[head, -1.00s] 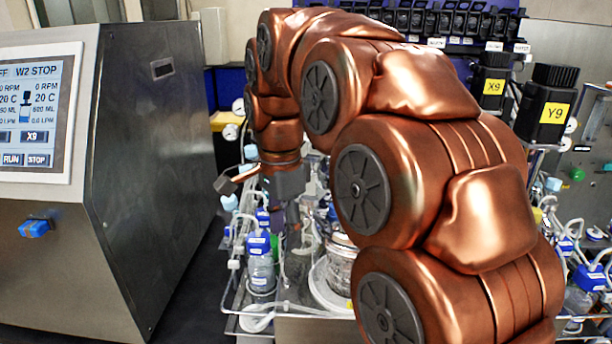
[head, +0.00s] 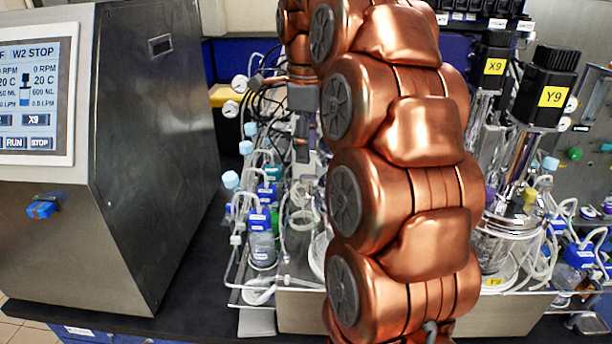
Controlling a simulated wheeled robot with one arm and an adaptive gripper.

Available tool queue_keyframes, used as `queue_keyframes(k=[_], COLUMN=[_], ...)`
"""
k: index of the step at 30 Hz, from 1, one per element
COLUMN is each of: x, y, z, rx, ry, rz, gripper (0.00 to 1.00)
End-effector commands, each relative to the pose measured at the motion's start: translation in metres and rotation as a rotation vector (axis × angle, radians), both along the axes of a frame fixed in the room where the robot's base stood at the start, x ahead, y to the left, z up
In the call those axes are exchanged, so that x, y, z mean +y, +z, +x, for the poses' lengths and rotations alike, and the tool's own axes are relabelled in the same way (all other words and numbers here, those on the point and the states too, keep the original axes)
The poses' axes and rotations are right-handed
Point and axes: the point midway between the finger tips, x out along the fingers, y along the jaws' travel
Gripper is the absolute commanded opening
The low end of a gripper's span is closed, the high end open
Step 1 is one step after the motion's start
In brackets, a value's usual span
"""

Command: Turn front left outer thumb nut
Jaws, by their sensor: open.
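My copper arm rises through the middle of the head view and bends away toward the back. My gripper (head: 302,150) is a small dark shape below the arm's far end, among tubes and cables behind the front bottles. It is open, and I see nothing held in it. The right bioreactor has a black motor labelled Y9 (head: 547,88) above a glass vessel (head: 492,252) with a metal head plate (head: 512,222). I cannot make out the front left outer thumb nut.
A grey control cabinet (head: 150,150) with a touch screen (head: 35,95) fills the left. Blue-capped bottles (head: 262,240) and loose tubing crowd a metal tray (head: 300,308). More bottles (head: 580,262) stand at the right. Dark bench (head: 190,270) is clear beside the cabinet.

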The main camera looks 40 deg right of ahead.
Motion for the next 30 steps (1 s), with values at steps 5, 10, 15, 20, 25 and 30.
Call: queue_keyframes(k=[5,10,15,20,25,30], x=[0.001,0.001,0.000,0.001,0.000,0.000], y=[-0.028,-0.039,-0.049,-0.056,-0.058,-0.058], z=[0.000,-0.001,-0.001,0.000,0.000,0.000], rx=[0.001,0.006,0.003,0.001,-0.001,0.000], ry=[0.003,0.002,0.001,0.003,0.002,0.002], rz=[0.000,0.003,0.001,0.000,-0.001,0.000], gripper=[0.46,0.46,0.46,0.46,0.46,0.42])
